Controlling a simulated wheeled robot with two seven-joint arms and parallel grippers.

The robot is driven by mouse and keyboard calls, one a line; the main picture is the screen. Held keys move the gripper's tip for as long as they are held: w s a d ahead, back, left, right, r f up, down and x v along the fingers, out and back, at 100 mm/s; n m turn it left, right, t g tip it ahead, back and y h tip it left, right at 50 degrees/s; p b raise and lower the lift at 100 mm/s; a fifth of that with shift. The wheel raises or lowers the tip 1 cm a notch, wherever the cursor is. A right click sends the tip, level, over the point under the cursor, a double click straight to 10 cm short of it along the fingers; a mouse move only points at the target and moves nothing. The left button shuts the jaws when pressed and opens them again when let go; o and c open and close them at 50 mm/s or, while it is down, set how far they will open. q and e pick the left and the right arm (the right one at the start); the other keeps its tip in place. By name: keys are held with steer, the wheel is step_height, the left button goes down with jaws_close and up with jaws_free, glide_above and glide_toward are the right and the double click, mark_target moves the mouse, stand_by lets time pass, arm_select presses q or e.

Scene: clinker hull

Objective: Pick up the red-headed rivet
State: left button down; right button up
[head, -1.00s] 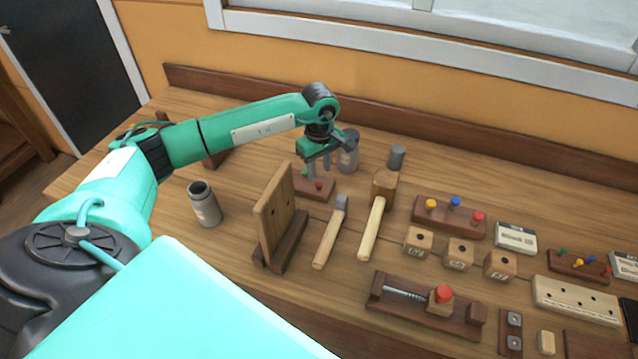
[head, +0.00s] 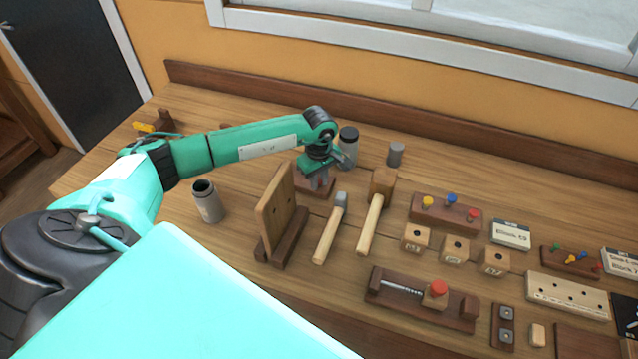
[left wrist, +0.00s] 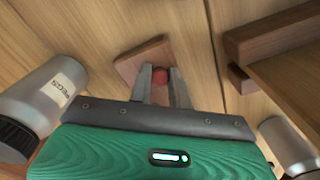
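I cannot tell whether the fingers touch the rivet. My right gripper is not in view.
A grey bottle (head: 348,148) stands just behind the gripper, and another (head: 207,202) stands to the left. An upright wooden board (head: 274,212) is in front. A hammer (head: 331,230) and a mallet (head: 371,222) lie to the right. A rack (head: 445,212) holds coloured pegs.

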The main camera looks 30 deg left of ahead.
arm_select(q)
steer(key=shift+w+r, duration=0.1)
steer(key=shift+r, duration=0.35)
step_height(320, 180, up, 19)
steer(key=b, duration=0.5)
steer(key=shift+r, duration=0.1)
